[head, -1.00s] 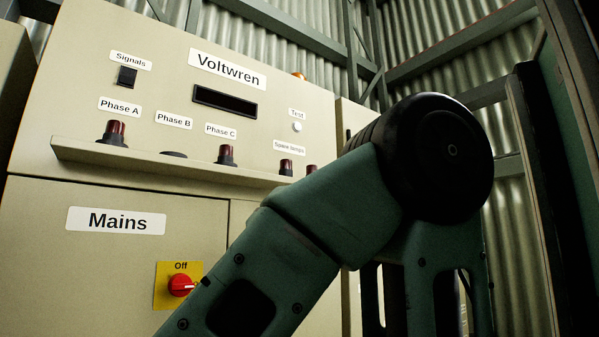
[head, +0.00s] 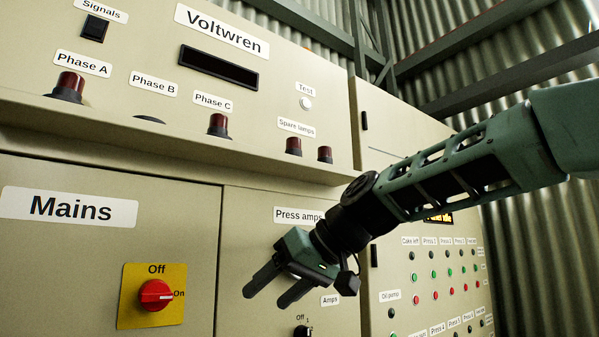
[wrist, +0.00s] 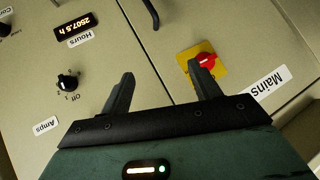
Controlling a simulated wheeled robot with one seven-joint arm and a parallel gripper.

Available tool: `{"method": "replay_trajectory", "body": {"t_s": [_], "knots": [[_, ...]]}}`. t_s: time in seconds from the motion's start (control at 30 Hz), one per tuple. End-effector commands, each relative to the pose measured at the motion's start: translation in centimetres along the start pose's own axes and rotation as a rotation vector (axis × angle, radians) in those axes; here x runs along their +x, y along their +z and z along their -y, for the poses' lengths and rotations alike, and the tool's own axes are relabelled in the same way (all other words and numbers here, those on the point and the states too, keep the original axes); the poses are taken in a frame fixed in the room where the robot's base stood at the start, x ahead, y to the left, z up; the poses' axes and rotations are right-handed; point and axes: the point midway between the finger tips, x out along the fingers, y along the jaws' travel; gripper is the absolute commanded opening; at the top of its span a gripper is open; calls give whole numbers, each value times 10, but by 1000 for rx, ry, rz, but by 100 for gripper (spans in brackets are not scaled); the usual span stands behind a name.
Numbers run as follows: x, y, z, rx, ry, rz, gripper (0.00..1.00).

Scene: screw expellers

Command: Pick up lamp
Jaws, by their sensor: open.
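Two small dark red spare lamps, one on the left (head: 293,146) and one on the right (head: 325,154), stand below the "Spare lamps" label in the head view. A dark red lamp (head: 70,86) stands under "Phase A" and another (head: 218,125) under "Phase C". Under "Phase B" there is only a low dark socket (head: 150,119), with no lamp visible. My gripper (head: 265,297) is open and empty, below the lamps in the head view, in front of the lower cabinet doors. In the wrist view my gripper (wrist: 160,70) faces the cabinet front; no lamp shows there.
A ledge (head: 180,150) juts out beneath the lamps. The red mains switch (head: 156,295) is left of my gripper, and a black amps knob (head: 302,332) is below right. A button panel (head: 440,285) lies behind my arm at the right.

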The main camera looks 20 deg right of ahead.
Motion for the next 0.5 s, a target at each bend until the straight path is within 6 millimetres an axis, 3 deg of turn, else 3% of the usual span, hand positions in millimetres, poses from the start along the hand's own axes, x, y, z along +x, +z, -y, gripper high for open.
{"method": "replay_trajectory", "body": {"t_s": [0.03,0.1,0.2,0.33,0.4,0.5], "knots": [[-33,-44,-14,-15,4,-121,62],[-84,-96,-27,-59,11,-272,62],[-156,-148,-36,-140,34,-454,62],[-229,-184,-35,-244,70,-614,62],[-254,-194,-32,-284,85,-666,62],[-271,-203,-28,-317,96,-703,62]]}}
